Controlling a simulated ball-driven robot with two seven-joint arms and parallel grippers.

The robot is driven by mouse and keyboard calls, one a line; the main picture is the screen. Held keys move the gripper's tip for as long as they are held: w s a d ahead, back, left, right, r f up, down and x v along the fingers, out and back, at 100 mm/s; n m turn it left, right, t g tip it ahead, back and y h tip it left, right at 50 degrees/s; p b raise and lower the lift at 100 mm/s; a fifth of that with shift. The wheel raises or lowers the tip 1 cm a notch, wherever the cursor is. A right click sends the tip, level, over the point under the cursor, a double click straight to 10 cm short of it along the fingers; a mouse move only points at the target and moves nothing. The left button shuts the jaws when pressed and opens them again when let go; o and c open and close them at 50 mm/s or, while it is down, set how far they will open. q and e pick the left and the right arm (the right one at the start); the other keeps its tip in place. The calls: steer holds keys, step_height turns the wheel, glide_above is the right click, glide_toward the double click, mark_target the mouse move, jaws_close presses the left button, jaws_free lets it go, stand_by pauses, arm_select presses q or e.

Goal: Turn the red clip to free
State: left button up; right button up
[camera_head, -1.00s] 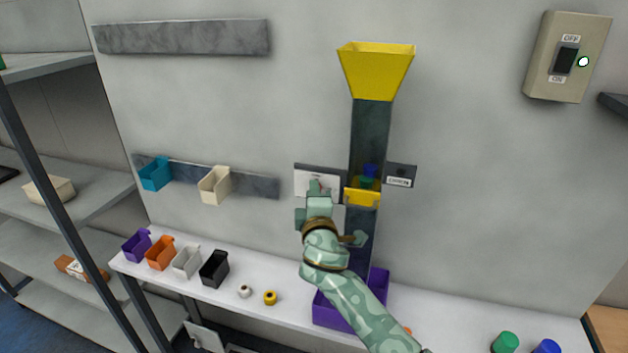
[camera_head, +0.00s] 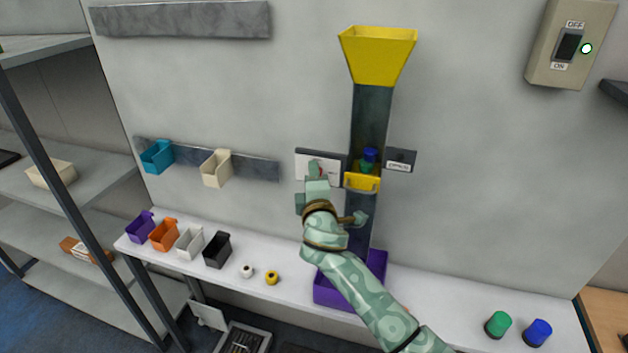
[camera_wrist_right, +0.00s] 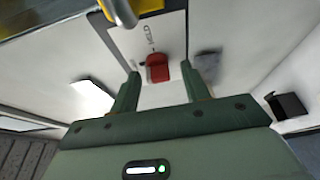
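My right gripper (camera_wrist_right: 167,82) is open, with one finger on each side of the clip and visible gaps between. In the head view, my right gripper (camera_head: 315,180) is in front of the white panel (camera_head: 304,158), just left of the dark chute, and hides most of the clip. My left gripper is not in view.
The dark chute (camera_head: 372,115) has a yellow funnel (camera_head: 378,58) on top and a yellow gate (camera_head: 361,182) with green and blue pieces above it. A purple bin (camera_head: 378,268) stands below. Small bins and caps line the shelf.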

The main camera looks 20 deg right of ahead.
steer(key=shift+s, duration=0.1)
steer(key=s+a+b, duration=0.3)
steer(key=s, duration=1.3)
steer(key=shift+w+a, duration=0.1)
